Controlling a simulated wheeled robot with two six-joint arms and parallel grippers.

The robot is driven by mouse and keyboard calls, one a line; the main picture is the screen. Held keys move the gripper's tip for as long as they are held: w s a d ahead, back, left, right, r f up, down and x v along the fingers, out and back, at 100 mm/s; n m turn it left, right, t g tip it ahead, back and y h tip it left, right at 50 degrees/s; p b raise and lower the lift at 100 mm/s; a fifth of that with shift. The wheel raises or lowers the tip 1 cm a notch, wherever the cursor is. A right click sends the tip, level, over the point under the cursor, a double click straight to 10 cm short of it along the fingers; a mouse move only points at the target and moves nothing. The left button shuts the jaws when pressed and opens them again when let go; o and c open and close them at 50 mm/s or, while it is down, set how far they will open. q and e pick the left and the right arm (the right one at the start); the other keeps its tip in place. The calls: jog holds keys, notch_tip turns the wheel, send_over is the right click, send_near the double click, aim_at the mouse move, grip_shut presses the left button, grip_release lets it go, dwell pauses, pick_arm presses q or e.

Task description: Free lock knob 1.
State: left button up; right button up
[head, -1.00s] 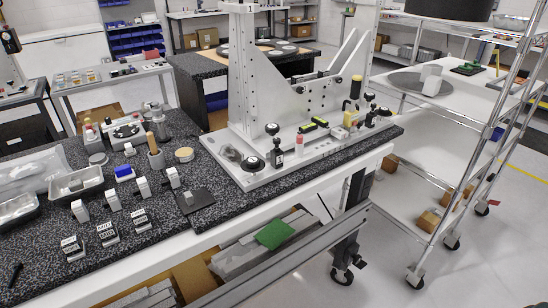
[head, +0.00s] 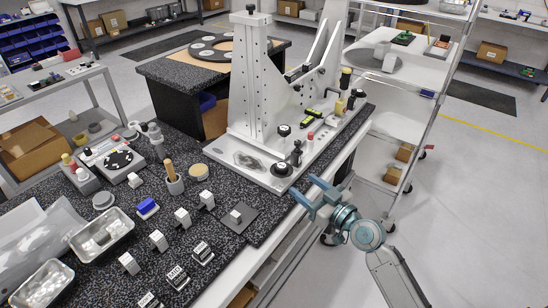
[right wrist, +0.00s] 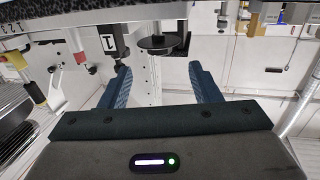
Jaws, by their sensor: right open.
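The mirror fixture (head: 252,95) is a pale metal frame on a flat base on the dark speckled bench. A round black knob (head: 281,170) sits at the base's near corner. Beside it stands a black upright piece (head: 296,152). In the right wrist view a black piece marked "1" (right wrist: 108,43) hangs beside a black disc-shaped knob (right wrist: 160,43). My right gripper (head: 303,187) is open and empty just off the bench edge, short of the near-corner knob. In its wrist view the fingers (right wrist: 160,72) point toward the disc, apart from it. My left gripper is not in view.
Left of the fixture are a small dark pad (head: 237,216), white blocks, a wooden-handled tool in a cup (head: 173,180) and metal trays (head: 101,236). A wire cart (head: 400,120) stands behind right.

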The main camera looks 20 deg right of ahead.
aim_at(282, 165)
jog(key=p+x, duration=0.3)
jog(key=x, duration=0.7)
jog(key=shift+w, duration=0.1)
jog(key=c, duration=1)
jog(key=n+g+y+b, duration=0.1)
jog(key=b, duration=0.3)
jog(key=n+g+y+b, duration=0.1)
jog(key=y+b, duration=0.1)
jog(key=b, duration=0.2)
jog(key=shift+w+f+n+b, duration=0.1)
jog(key=shift+f+n+b, duration=0.2)
jog(key=shift+b, duration=0.1)
jog(key=shift+r+g+y+b, duration=0.2)
jog(key=shift+g+y+b, duration=0.1)
jog(key=shift+y+b, duration=0.2)
jog(key=shift+r+n, duration=0.15)
jog(key=shift+n, duration=0.15)
